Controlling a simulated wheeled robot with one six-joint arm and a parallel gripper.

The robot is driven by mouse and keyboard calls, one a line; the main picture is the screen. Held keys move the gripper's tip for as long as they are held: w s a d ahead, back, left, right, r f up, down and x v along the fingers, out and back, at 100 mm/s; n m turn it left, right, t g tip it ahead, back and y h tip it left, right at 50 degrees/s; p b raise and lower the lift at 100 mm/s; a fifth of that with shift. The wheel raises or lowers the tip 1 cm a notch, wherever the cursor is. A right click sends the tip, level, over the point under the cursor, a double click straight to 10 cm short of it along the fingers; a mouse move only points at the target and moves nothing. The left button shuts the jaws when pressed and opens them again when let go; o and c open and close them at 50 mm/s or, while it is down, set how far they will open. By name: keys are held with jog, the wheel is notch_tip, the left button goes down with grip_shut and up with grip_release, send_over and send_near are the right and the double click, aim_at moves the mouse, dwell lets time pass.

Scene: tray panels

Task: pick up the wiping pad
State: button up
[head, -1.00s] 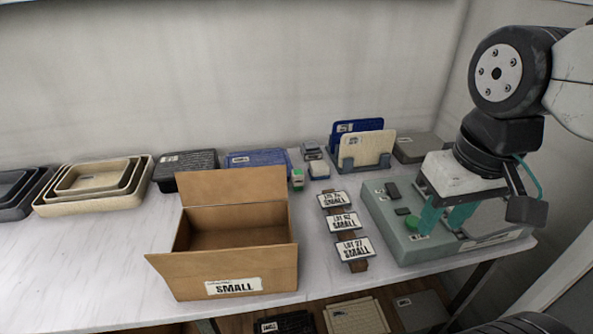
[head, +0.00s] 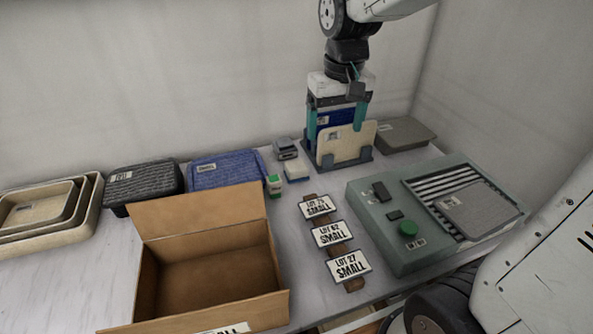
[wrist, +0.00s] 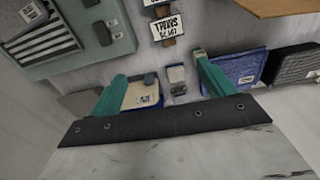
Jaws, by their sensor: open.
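The small pale block (head: 296,171), which looks like the wiping pad, lies on the table between the green-and-white bottle (head: 273,185) and the panel rack (head: 345,162). A small grey device (head: 286,149) sits just behind it. In the wrist view the pale block (wrist: 176,74) shows between the fingers, nearer the right one. My gripper (head: 336,128) has teal fingers, is open and empty, and hangs at the rack, to the right of the block and apart from it. In the wrist view the gripper (wrist: 160,68) also shows nothing between its fingers.
The rack holds an upright cream panel (head: 346,142) and a blue panel (head: 336,119). A green-grey machine (head: 420,250) is on the right. Blue (head: 226,168) and black trays (head: 145,184) lie left.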

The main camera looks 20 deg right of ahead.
jog(key=w+a+f, duration=0.1)
jog(key=w+f, duration=0.7)
jog(key=w, duration=0.3)
send_over(296, 165)
jog(key=shift+g, duration=0.3)
notch_tip(296, 165, down, 8)
jog(key=shift+s+d+f, duration=0.1)
jog(key=shift+s+f, duration=0.05)
jog(key=shift+f, duration=0.4)
jog(key=f, duration=0.7)
jog(key=shift+w+f, duration=0.25)
jog(key=shift+f, duration=0.15)
jog(key=c, duration=1.1)
